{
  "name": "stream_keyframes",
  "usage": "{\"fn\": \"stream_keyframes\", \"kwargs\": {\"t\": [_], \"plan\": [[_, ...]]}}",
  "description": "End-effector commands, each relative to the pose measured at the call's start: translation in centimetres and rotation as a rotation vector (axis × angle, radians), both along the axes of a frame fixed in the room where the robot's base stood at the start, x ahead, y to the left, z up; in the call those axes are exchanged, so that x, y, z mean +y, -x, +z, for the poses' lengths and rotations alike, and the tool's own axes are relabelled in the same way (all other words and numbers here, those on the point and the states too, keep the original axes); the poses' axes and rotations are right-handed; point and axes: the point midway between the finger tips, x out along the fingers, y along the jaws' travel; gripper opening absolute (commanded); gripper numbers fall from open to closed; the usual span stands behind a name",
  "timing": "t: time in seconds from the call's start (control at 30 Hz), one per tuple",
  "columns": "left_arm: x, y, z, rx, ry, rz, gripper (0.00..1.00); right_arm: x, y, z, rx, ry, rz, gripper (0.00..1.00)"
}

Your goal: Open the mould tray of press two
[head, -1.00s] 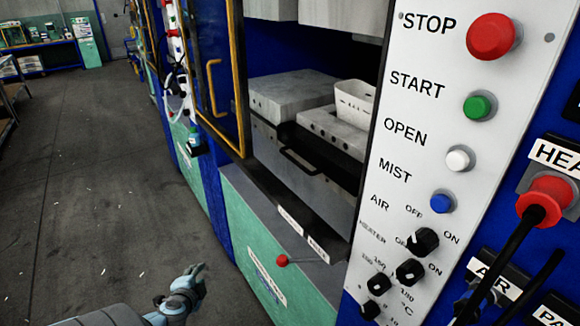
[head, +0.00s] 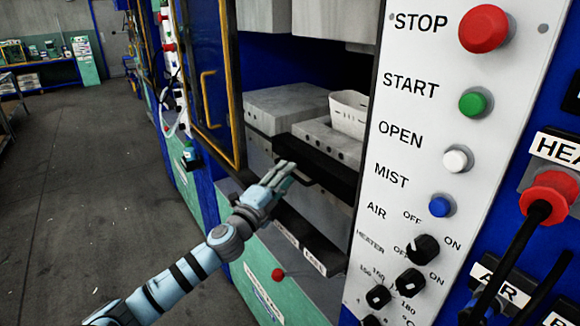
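The press in front of me has its guard door (head: 207,85) swung open to the left. Inside, a grey mould tray (head: 331,207) with a dark bar handle sits low in the opening. Grey mould blocks (head: 288,106) stand above it. My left gripper (head: 284,174) reaches in from the lower left, its fingertips at the tray's front near the handle. The fingers hide most of the handle, so I cannot tell whether they touch it or how far apart they are. My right gripper is not in view.
The white control panel (head: 405,165) with STOP, START, OPEN and MIST buttons borders the opening on the right. A red-knobbed lever (head: 278,274) sticks out below the ledge. The open door's yellow-edged frame is close on the left. Floor at left is clear.

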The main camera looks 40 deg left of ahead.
Motion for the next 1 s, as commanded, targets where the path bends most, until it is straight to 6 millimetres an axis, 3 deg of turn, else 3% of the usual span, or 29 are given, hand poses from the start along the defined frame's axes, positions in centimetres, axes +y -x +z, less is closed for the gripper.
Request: {"fn": "stream_keyframes", "kwargs": {"t": [0.03, 0.1, 0.43, 0.63, 1.0], "plan": [[0.2, -0.7, 0.9, 0.001, 0.004, 0.004, 0.30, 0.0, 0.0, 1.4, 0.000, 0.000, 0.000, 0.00], [0.2, -1.4, 0.9, 0.001, 0.001, 0.003, 0.30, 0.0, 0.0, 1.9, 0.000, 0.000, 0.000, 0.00], [0.2, -2.0, 0.4, 0.003, -0.005, 0.001, 0.30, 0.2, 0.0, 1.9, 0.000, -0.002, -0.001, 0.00], [0.2, -2.0, 0.4, 0.003, -0.006, 0.001, 0.00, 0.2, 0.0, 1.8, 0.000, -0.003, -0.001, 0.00], [0.2, -2.0, 0.3, 0.003, -0.004, 0.000, 0.00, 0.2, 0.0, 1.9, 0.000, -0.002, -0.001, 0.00]]}}
